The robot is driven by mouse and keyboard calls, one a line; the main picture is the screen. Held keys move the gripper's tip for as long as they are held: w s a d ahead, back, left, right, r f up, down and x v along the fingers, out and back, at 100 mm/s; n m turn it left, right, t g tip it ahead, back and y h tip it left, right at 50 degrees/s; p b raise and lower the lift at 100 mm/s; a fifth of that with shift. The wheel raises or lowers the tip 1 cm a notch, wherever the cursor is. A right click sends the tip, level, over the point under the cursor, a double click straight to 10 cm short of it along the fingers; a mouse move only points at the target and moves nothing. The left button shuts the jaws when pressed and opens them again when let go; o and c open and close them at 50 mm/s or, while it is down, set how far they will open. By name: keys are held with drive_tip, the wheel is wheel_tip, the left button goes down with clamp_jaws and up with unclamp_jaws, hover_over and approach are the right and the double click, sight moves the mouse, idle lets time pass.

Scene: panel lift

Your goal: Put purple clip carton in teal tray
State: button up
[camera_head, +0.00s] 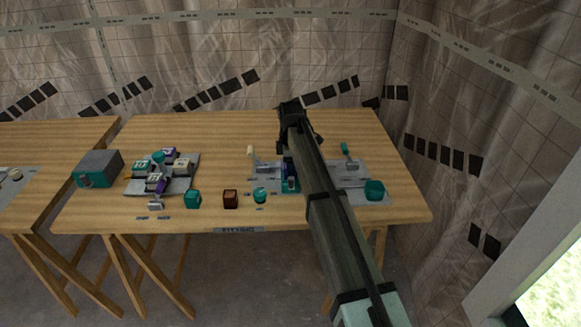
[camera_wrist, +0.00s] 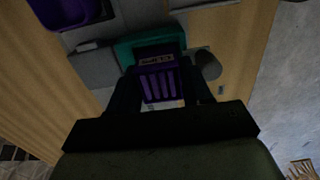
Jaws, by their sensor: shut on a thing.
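The purple clip carton (camera_wrist: 158,82) shows in the wrist view, with its lettered top edge and pale vertical stripes. My gripper (camera_wrist: 161,88) is shut on it, one dark finger at each side. The teal tray (camera_wrist: 128,50) lies just beyond the carton in the wrist view, partly covered by it; I cannot tell whether the carton is inside or above it. In the head view the teal tray (camera_head: 284,184) is on a grey plate, partly hidden by my arm. A dark bluish-purple shape shows there, and the fingertips are hidden.
A pale lever (camera_head: 250,151) and a teal-topped lever (camera_head: 345,150) stand on either side. A teal block (camera_head: 375,188) is at right. A teal cup (camera_head: 260,195), brown block (camera_head: 230,199) and teal block (camera_head: 193,199) line the front. A fixture with several small cartons is at left.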

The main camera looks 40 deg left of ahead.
drive_tip(key=o, duration=0.8)
wheel_tip(320, 180, up, 12)
drive_tip(key=shift+r, duration=0.1)
idle(0.3)
